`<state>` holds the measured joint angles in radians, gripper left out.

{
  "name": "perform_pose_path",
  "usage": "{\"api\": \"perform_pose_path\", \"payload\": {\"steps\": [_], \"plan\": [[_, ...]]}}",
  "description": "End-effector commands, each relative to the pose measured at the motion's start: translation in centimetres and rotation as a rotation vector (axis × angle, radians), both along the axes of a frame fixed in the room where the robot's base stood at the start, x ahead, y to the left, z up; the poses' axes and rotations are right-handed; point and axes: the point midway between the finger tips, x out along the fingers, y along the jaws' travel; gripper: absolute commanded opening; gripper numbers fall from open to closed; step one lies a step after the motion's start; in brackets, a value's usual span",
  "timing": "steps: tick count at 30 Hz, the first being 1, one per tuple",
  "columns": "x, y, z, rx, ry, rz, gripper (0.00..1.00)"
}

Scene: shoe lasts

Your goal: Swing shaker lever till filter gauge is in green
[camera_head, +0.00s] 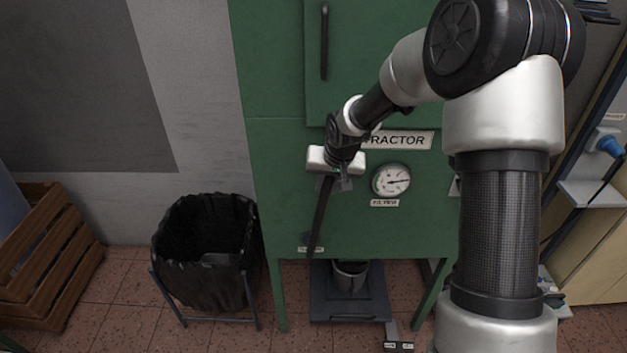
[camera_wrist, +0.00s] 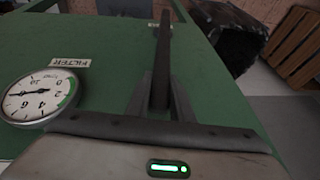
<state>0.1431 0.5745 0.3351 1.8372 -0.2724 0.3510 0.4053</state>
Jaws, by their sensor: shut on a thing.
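The shaker lever (camera_head: 320,218) is a long dark bar on the front of the green extractor cabinet (camera_head: 280,180). It hangs down, its lower end slightly left. My gripper (camera_head: 340,186) is at its upper part. In the wrist view the lever (camera_wrist: 163,62) runs between the two fingers of my gripper (camera_wrist: 161,100), which are shut on it. The round white filter gauge (camera_head: 391,180) is just right of my gripper. In the wrist view the gauge (camera_wrist: 38,97) appears upside down, with a green arc near 0 and 2. Its needle points away from the green arc.
A bin with a black liner (camera_head: 205,250) stands left of the cabinet, with a wooden crate (camera_head: 50,255) farther left. A dark tray (camera_head: 350,300) with a round container lies under the cabinet. A vertical door handle (camera_head: 324,42) is above my gripper.

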Motion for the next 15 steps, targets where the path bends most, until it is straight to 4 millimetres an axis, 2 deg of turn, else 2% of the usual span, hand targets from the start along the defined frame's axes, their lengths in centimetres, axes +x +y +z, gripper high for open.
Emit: {"api": "perform_pose_path", "payload": {"steps": [1, 6, 15], "plan": [[-0.1, -1.1, 0.3, 0.025, 0.005, -0.01, 0.0], [-0.2, -2.9, -0.3, 0.099, 0.002, -0.008, 0.0], [-0.2, -4.5, -1.0, 0.167, -0.003, -0.003, 0.0]]}}
